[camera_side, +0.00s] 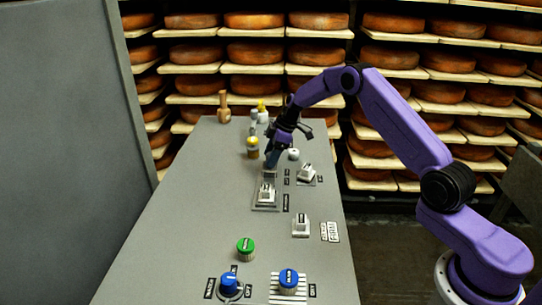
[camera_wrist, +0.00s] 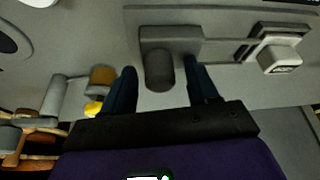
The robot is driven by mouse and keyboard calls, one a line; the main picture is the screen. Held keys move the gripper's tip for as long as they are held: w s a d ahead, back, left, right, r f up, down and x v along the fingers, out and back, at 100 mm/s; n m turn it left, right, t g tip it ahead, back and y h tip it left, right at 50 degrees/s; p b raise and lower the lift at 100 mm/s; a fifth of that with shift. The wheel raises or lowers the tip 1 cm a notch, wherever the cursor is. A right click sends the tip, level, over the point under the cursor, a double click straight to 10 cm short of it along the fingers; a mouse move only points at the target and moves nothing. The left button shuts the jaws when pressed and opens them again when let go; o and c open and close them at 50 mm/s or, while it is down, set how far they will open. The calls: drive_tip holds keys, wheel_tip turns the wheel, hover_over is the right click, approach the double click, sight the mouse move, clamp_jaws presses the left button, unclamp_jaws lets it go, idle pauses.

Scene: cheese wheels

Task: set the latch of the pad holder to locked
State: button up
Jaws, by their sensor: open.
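My gripper (camera_wrist: 163,85) is open. In the wrist view its two dark fingers stand on either side of a dark grey cylinder (camera_wrist: 158,72) on a grey block, with a gap visible on each side. A flat track runs right from that block to a pale labelled piece (camera_wrist: 280,60). In the side view my gripper (camera_side: 272,160) is low over the table, just behind a fixture with a white labelled block (camera_side: 267,192). Small label plates (camera_side: 286,202) stand beside this fixture; their words are too small to read. I cannot tell for certain which part is the pad holder's latch.
Other white labelled blocks stand at right (camera_side: 307,172) and nearer (camera_side: 300,227). A green knob (camera_side: 245,246), a blue knob (camera_side: 230,284) and a blue-capped piece (camera_side: 289,279) are at the front. A yellowish jar (camera_side: 252,147) stands left of my gripper. The table's left side is clear.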

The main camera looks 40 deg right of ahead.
drive_tip(key=shift+a+f, duration=0.1)
drive_tip(key=shift+f, duration=0.05)
clamp_jaws()
drive_tip(key=shift+s+a, duration=1.9)
drive_tip(key=shift+a, duration=0.05)
unclamp_jaws()
drive_tip(key=shift+s, duration=0.1)
